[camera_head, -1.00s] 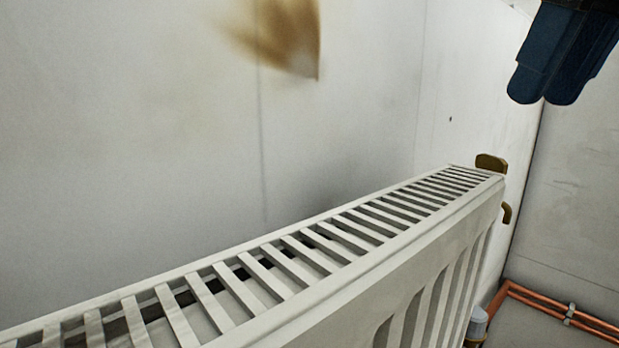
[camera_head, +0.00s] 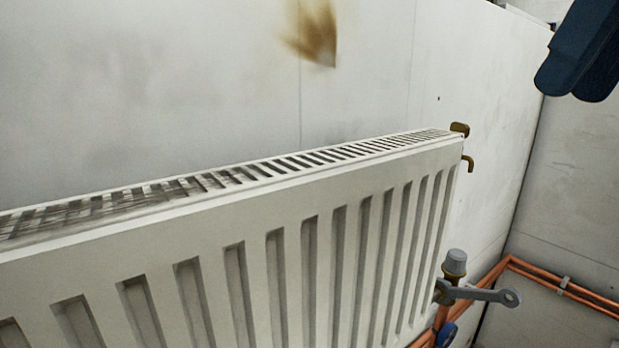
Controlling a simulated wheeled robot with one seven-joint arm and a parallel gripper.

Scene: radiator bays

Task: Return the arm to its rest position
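My gripper (camera_head: 578,88) shows only in part, at the top right corner, as dark blue rounded ends pointing down. Nothing shows held below it. The rest of it is cut off by the picture edge, and I cannot tell whether it is open or shut. It appears in front of the back right corner, in the picture above and to the right of the white radiator (camera_head: 290,205), with clear space between them.
A grey-capped valve (camera_head: 455,263) stands at the radiator's right end, with a grey spanner (camera_head: 485,294) at it. A blue part (camera_head: 446,334) is below. Copper pipes (camera_head: 565,285) run along the right wall. Brass fittings (camera_head: 459,129) top the radiator's far end. A brown stain (camera_head: 318,35) marks the wall.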

